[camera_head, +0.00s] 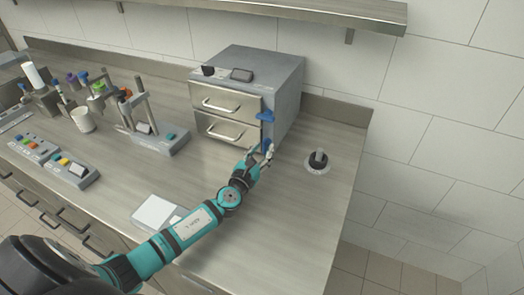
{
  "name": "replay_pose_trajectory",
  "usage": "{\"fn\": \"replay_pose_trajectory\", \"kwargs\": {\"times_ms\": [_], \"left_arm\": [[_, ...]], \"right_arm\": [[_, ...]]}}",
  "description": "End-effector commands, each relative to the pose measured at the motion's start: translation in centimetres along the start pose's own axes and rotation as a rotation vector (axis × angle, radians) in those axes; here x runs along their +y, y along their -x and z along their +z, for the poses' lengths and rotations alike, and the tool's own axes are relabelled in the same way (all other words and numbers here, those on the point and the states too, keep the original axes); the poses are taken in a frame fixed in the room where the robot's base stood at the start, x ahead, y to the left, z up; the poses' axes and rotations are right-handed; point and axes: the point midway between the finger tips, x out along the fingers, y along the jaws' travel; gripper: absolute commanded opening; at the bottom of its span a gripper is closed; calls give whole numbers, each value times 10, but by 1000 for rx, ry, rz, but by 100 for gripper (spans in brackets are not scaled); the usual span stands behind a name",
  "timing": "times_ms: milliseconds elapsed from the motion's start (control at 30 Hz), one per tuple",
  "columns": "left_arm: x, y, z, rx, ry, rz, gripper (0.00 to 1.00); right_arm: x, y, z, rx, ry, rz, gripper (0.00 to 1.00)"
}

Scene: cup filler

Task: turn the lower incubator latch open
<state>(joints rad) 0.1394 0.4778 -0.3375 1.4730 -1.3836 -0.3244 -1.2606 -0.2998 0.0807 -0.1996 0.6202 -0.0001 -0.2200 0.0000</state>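The incubator (282,105) is a grey box on the counter with two drawer fronts, the upper (225,101) and the lower (225,129), each with a bar handle. The blue upper latch (265,115) sits at the right front edge and is in plain view. The lower latch (266,144) shows as a bit of blue below it, mostly hidden by my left gripper (264,153). The gripper's fingers are at this latch; I cannot tell whether they grip it. My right gripper is not in view.
A round dial with a black knob (318,159) is right of the incubator. A white pad (157,212) lies near the front edge. Button panels (70,170), a white cup (83,120) and stands fill the left. The counter's right front is clear. A shelf (290,8) hangs above.

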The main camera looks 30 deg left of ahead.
Motion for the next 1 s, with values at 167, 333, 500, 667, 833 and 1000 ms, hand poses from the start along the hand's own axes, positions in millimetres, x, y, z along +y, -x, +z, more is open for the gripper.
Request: {"fn": "replay_pose_trajectory", "kwargs": {"times_ms": [167,333,500,667,833,1000], "left_arm": [[0,0,1,-2,2,1,36],[0,8,0,-1,2,0,36],[0,38,-1,1,1,-1,36],[0,74,-1,2,1,-2,36],[0,103,0,1,1,0,36],[0,118,0,0,1,1,36]], "right_arm": [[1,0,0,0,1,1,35],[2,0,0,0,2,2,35],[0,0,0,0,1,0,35],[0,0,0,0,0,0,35],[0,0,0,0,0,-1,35],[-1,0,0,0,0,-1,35]]}}
